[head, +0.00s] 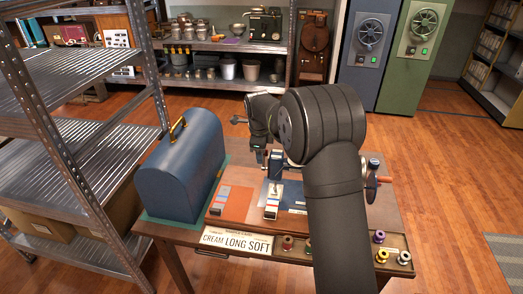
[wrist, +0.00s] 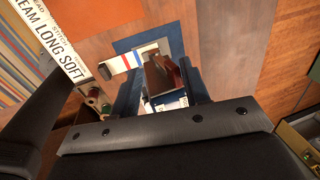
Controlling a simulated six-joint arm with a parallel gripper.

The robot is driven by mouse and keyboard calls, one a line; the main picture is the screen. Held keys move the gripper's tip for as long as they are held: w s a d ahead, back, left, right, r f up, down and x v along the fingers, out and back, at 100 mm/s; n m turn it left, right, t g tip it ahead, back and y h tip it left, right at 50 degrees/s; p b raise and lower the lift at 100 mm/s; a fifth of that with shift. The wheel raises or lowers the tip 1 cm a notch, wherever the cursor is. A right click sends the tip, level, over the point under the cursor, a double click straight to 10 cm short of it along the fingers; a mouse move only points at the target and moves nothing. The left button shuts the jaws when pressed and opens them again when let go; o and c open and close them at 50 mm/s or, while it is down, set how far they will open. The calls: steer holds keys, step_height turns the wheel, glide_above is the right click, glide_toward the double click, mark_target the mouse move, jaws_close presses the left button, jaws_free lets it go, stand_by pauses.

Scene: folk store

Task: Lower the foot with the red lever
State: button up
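The sewing machine on the table is largely hidden behind my arm in the head view; its handwheel (head: 371,183) shows at right. My gripper (wrist: 162,88) points down over the blue mat (wrist: 150,38); its two dark fingers stand apart. Between them in the wrist view are a grey metal plate and a glossy reddish-brown piece (wrist: 166,77); I cannot tell whether this is the red lever or whether a finger touches it. The foot cannot be made out.
A blue domed case (head: 182,165) stands at the table's left. A sign (head: 236,243) and thread spools (head: 382,256) are along the front edge. A metal shelf (head: 90,140) stands left of the table.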

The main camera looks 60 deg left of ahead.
steer(key=shift+s+d+f, duration=0.4)
steer(key=shift+s+d, duration=0.35)
steer(key=shift+s+d+f, duration=0.4)
steer(key=shift+s+d, duration=0.3)
steer(key=shift+w+a+r, duration=0.1)
steer(key=shift+w, duration=0.05)
steer(key=shift+w+a+r, duration=0.15)
steer(key=shift+r, duration=0.1)
step_height(320, 180, up, 8)
steer(key=s+d, duration=0.1)
stand_by(0.9)
steer(key=shift+f, duration=0.3)
stand_by(0.3)
step_height(320, 180, down, 8)
steer(key=w+a, duration=0.1)
steer(key=shift+r, duration=0.2)
